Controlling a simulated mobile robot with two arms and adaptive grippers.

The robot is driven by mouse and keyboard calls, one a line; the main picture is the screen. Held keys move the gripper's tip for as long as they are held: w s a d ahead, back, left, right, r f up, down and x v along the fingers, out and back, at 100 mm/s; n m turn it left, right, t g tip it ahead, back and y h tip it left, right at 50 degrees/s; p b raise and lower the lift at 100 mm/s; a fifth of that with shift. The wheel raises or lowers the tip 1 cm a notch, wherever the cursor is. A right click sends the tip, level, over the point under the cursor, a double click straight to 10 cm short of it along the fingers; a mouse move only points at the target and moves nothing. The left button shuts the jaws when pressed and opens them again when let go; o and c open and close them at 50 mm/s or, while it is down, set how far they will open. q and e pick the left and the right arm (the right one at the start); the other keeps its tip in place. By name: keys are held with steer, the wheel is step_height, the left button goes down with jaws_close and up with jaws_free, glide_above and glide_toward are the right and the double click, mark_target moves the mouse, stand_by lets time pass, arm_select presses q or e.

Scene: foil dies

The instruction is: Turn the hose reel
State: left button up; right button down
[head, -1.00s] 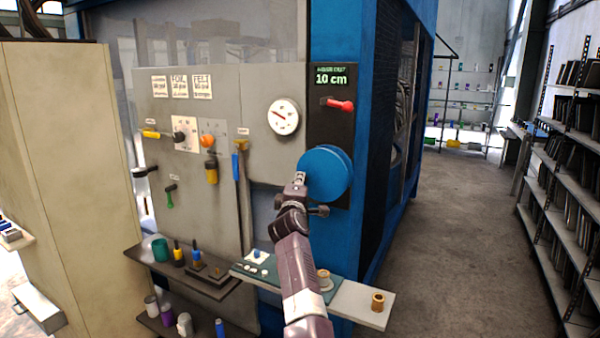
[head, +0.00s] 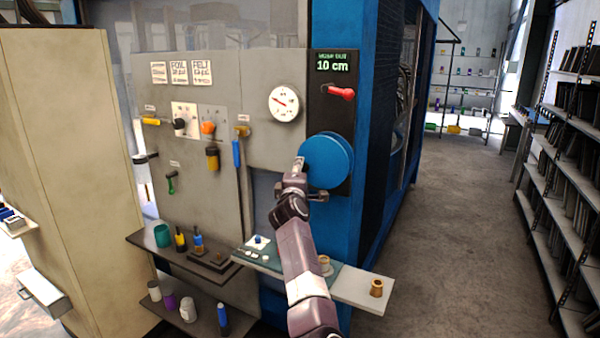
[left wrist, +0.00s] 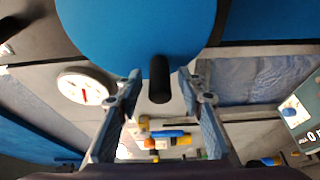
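The hose reel is a round blue disc (head: 328,160) on the dark panel at the right of the machine front. It fills the top of the left wrist view (left wrist: 135,30), where a black peg handle (left wrist: 160,80) sticks out near its rim. My left gripper (head: 298,164) is at the left edge of the reel. In the left wrist view its two fingers (left wrist: 161,82) stand apart, one on each side of the peg, with a gap on both sides. In the head view the peg is hidden by the gripper. My right gripper is not in view.
A red-handled lever (head: 341,92) and a "10 cm" display (head: 332,66) are above the reel. A white dial (head: 284,103) is to its left. A light shelf (head: 362,290) with small parts juts out below. The aisle floor (head: 450,230) at right is clear.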

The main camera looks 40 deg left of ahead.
arm_select(q)
steer(key=shift+d, duration=0.15)
steer(key=shift+s+d+f, duration=0.1)
steer(key=shift+s+d, duration=0.3)
steer(key=shift+s, duration=0.1)
steer(key=v, duration=0.6)
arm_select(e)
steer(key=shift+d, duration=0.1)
arm_select(q)
steer(key=shift+a, duration=0.1)
